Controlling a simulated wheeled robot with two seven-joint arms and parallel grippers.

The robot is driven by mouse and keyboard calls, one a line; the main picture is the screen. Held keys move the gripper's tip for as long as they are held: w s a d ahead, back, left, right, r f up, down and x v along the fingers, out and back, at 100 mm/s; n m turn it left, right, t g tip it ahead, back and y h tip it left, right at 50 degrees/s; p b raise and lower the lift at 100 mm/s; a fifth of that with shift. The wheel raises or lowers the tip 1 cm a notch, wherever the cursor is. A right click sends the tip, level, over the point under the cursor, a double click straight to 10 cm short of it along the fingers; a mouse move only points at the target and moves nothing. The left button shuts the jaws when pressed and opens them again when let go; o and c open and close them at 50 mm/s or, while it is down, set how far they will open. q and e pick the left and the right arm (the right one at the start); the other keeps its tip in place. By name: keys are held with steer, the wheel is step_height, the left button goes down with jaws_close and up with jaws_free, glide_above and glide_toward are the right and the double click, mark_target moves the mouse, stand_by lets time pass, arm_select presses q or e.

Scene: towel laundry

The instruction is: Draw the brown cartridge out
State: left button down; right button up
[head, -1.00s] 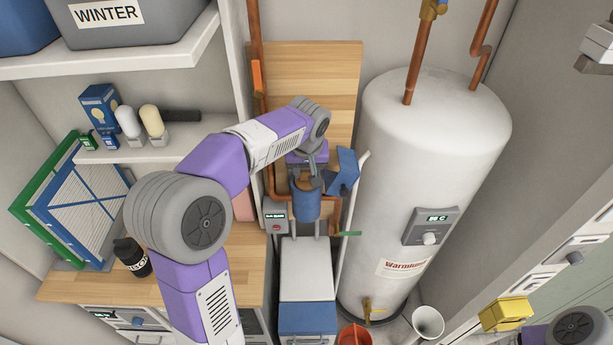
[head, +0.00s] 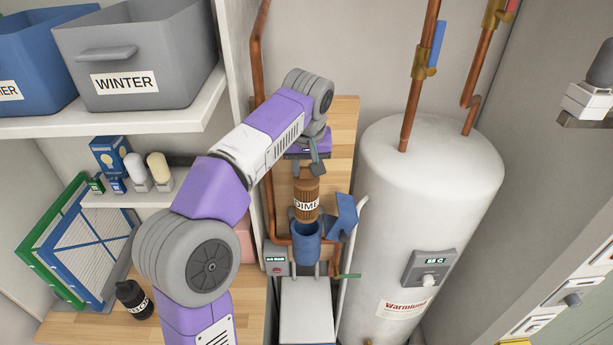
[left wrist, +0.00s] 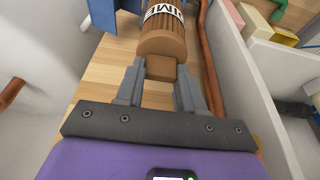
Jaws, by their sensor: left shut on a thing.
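The brown cartridge (head: 306,198) is ribbed, with a white label band, and stands upright above the blue filter housing (head: 306,246). Its lower end is at the housing's open mouth; I cannot tell whether it is fully clear of the rim. My left gripper (head: 307,170) is shut on the narrow top of the cartridge. In the left wrist view the two grey fingers clasp the cartridge's brown end knob (left wrist: 161,69), and the ribbed body extends away beyond them. My right gripper is not in view.
A blue flap-like part (head: 343,215) stands right beside the housing. The white water heater (head: 430,190) is to the right, copper pipes (head: 268,180) to the left. A wooden counter (head: 190,300) holds a dark bottle (head: 134,299). The wooden backboard (head: 340,125) is behind.

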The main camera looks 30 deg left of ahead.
arm_select(q)
steer(key=shift+r, duration=0.75)
steer(key=s+d+f+b, duration=0.1)
steer(key=s+d+b, duration=0.4)
steer(key=s, duration=0.3)
steer(key=shift+s, duration=0.25)
stand_by(0.9)
steer(key=shift+d, duration=0.1)
